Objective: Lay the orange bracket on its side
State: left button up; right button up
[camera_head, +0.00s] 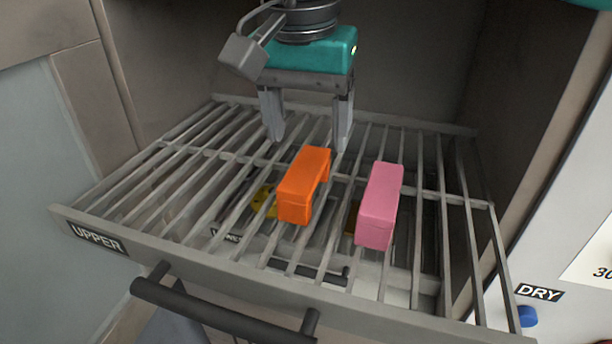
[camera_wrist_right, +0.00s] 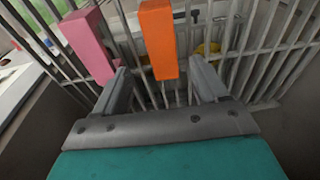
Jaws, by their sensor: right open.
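The orange bracket (camera_head: 304,184) rests on the bars of the upper rack (camera_head: 180,258), left of a pink bracket (camera_head: 379,205). Its long top face runs from front to back. My right gripper (camera_head: 308,138) is open and empty just behind and above the orange bracket, its two fingers pointing down. In the right wrist view the orange bracket (camera_wrist_right: 158,38) lies beyond the gap between the open fingers (camera_wrist_right: 162,85), apart from both. The pink bracket (camera_wrist_right: 88,42) is to the left there. My left gripper is not in view.
The rack is pulled out, with a dark handle (camera_head: 225,310) and an UPPER label (camera_head: 96,238) at its front. Yellow things (camera_head: 263,201) show below the bars. A white panel with a DRY label (camera_head: 540,292) stands at right. The rack's left part is bare.

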aim_at(306, 167)
jog(key=f, duration=0.5)
jog(key=shift+w+a+p, duration=0.1)
jog(key=shift+w+p, duration=0.2)
jog(key=shift+f, duration=0.2)
jog(key=c, duration=0.7)
jog(key=shift+r, duration=0.1)
grip_shut()
